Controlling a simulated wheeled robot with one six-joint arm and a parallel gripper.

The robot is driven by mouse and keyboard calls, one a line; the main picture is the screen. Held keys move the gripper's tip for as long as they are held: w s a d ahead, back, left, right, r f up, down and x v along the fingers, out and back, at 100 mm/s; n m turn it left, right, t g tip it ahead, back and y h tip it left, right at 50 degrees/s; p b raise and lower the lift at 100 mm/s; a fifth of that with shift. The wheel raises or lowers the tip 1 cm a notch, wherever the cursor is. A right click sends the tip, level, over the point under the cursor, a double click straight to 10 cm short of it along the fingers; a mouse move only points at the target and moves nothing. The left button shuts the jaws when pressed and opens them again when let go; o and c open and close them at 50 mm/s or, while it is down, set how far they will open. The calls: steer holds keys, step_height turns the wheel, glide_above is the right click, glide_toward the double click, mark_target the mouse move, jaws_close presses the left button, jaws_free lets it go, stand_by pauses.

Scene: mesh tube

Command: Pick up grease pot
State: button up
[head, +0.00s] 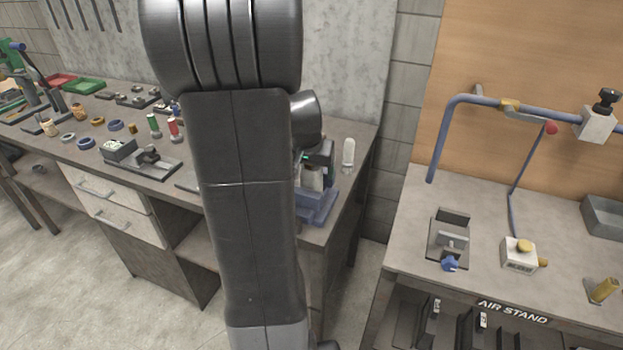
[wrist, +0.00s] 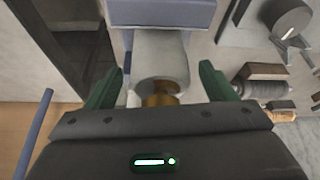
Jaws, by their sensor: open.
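A pale grey cylindrical pot with a brass-coloured end, which looks like the grease pot (wrist: 160,55), sits between my gripper's fingers in the wrist view. My gripper (wrist: 160,86) is open, with one green finger on each side of it. Gaps show between the fingers and the pot. In the head view the pot (head: 312,180) is partly visible below my gripper (head: 314,163), at the right end of the dark workbench. My arm hides much of that area.
A blue-grey block (head: 318,205) stands right by the pot. A white bottle-like item (head: 348,152) stands behind, to the right. The workbench (head: 345,190) carries several tools and rings on the left. A separate air stand table (head: 400,235) with blue pipework is at the right.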

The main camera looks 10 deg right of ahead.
steer(key=shift+r, duration=0.1)
steer(key=c, duration=1.4)
